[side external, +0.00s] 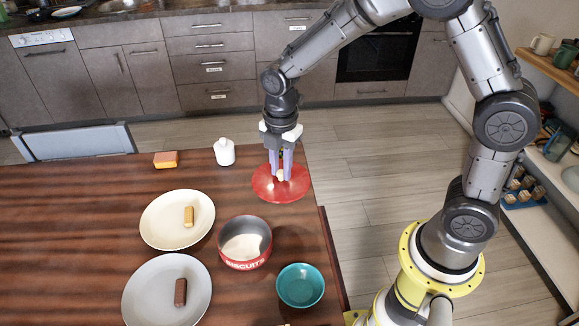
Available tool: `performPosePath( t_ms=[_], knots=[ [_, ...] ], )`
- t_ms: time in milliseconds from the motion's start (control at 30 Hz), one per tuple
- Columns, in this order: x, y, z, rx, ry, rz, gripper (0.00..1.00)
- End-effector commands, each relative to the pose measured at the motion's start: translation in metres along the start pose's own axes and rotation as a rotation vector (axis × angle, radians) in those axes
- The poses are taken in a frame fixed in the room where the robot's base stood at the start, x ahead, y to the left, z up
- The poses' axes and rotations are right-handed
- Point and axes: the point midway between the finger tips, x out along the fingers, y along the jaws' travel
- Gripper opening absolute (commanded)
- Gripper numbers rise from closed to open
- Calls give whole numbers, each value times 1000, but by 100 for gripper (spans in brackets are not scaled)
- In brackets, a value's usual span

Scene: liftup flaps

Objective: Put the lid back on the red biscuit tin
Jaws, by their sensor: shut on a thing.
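The red biscuit tin (245,262) stands open on the wooden table, with "BISCUITS" on its side and a pale, empty-looking inside. The round red lid (265,192) is behind and to the right of the tin, near the table's right edge. My gripper (280,176) points down over the lid's middle, its purple fingers shut on the lid's small pale knob. I cannot tell whether the lid rests on the table or is slightly raised.
A cream plate (160,226) with a yellowish bar (188,216) and a grey plate (150,295) with a brown bar (180,292) lie left of the tin. A teal bowl (300,286) is at its right. A white bottle (224,152) and orange block (166,160) stand behind.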

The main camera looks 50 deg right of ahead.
Motion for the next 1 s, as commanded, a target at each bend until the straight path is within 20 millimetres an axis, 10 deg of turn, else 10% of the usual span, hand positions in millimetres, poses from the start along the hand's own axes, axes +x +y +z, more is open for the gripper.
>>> performPosePath(
  t_ms=[400,1000],
  knots=[
    [18,34,-113,-331,3,-8,0],
    [59,29,-122,-351,2,-18,0]
  ],
)
